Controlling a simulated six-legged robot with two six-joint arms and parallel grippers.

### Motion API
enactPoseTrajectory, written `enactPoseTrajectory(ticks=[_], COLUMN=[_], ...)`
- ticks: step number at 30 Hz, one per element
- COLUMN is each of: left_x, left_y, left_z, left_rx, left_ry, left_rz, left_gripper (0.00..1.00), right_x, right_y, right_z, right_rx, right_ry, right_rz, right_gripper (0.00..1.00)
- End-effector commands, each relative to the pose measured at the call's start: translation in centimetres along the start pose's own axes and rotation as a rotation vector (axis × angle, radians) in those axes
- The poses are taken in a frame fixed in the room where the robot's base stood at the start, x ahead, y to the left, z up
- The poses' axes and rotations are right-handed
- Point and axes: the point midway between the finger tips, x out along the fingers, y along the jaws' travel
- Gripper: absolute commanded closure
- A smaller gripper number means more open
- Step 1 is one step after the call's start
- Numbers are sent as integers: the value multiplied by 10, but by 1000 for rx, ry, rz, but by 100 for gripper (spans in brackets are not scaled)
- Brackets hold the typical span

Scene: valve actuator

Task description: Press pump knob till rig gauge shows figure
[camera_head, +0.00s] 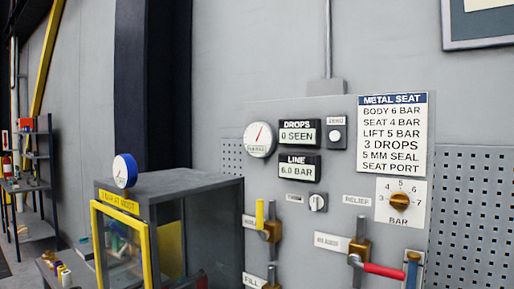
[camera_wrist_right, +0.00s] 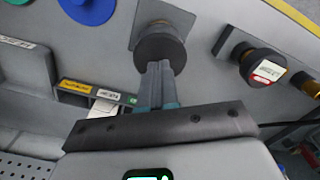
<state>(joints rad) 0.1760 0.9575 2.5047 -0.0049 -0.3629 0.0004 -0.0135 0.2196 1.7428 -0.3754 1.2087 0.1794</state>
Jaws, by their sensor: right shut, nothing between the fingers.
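In the right wrist view, my right gripper (camera_wrist_right: 160,72) is shut and empty. Its fingertips are at the lower edge of a dark round knob (camera_wrist_right: 161,46) on a grey plate; I cannot tell whether they touch it. I take this for the pump knob, though no label on it shows. In the head view, a white round gauge (camera_head: 259,139) with a red needle is on the grey rig panel. Beside it, the line display (camera_head: 299,168) reads 6.0 BAR and the drops display (camera_head: 297,132) reads 0 SEEN. My left gripper is in neither view.
A white card (camera_head: 392,133) lists body 6 bar, seat 4 bar and lift 5 bar. Below are an orange dial (camera_head: 399,201) and a red-handled lever (camera_head: 383,270). A yellow-framed cabinet (camera_head: 190,190) carries a blue-rimmed gauge (camera_head: 124,171).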

Motion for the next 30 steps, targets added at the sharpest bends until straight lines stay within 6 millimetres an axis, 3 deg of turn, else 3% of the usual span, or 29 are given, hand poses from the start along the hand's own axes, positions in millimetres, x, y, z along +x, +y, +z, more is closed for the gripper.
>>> enactPoseTrajectory(ticks=[23,30], left_x=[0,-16], left_y=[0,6], left_z=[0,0], left_rx=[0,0], left_ry=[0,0], left_rz=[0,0], left_gripper=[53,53], right_x=[0,-19], right_y=[0,0], right_z=[0,0], right_rx=[0,0], right_ry=[0,1], right_rz=[0,0], right_gripper=[100,100])
